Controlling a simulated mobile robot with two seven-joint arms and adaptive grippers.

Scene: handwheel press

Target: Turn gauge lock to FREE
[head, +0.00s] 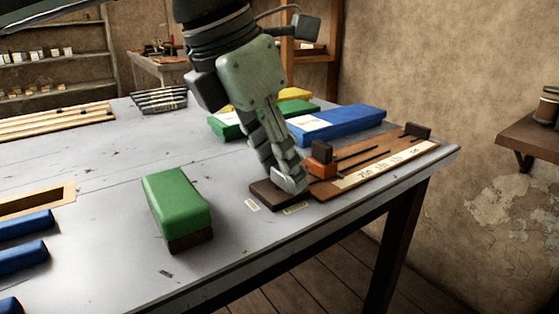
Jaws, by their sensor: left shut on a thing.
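My left gripper (289,181) reaches down from the top of the head view, its fingers shut at the near left end of the wooden gauge. They close on the gauge lock, whose handle is hidden behind the fingers. The lock's dark base (267,194) shows beside the fingertips. Two small pale labels lie on the table by it, a left one (252,205) and a right one (297,208), too small to read. The wooden gauge board (340,190) has a pale scale strip, an orange block (320,160) and a dark end block (417,131). My right gripper is not in view.
A green block with a dark base (177,205) stands left of the gauge. Blue (343,123), green and yellow boxes lie behind it. Blue-handled items (24,256) are at the left edge. The table's front edge (300,235) is close to the gauge.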

